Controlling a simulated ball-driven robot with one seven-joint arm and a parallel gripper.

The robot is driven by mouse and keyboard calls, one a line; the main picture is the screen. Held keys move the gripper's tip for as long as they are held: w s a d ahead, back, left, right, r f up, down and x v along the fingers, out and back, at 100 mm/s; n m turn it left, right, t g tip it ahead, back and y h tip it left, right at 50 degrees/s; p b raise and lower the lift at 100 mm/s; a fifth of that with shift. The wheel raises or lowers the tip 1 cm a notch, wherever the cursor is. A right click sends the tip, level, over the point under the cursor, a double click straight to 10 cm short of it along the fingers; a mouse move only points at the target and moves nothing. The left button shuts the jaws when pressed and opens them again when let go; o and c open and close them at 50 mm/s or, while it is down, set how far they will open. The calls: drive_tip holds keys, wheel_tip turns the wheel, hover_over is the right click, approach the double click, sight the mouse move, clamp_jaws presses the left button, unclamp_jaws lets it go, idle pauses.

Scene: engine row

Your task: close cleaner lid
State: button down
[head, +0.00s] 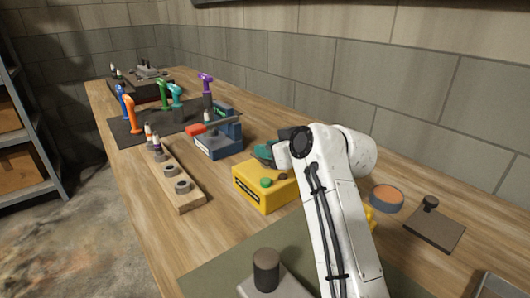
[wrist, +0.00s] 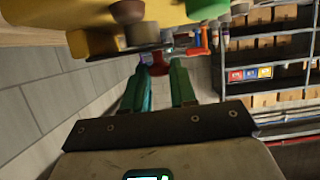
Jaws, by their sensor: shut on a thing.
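The yellow box (head: 252,198), which I take to be the cleaner, stands mid-bench with a green knob (head: 265,182) and a dark knob on it. Its right part is hidden behind my white arm. My gripper (head: 264,153) is just above and behind the box, with its teal fingers pointing left along the bench. In the wrist view the two teal fingers (wrist: 160,75) are a little apart, and the yellow box (wrist: 180,14) fills the top edge.
A wooden strip (head: 180,190) with rings lies in front. A round tin (head: 386,198) and a brown plate with a knob (head: 435,232) lie to the right. Several coloured tools stand on a dark mat farther back.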

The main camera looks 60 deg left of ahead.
drive_tip(key=shift+f, duration=0.15)
drive_tip(key=c, duration=0.9)
unclamp_jaws()
drive_tip(key=p+v, duration=0.6)
drive_tip(key=v, duration=0.4)
drive_tip(key=shift+d+r, duration=0.25)
drive_tip(key=shift+d, duration=0.1)
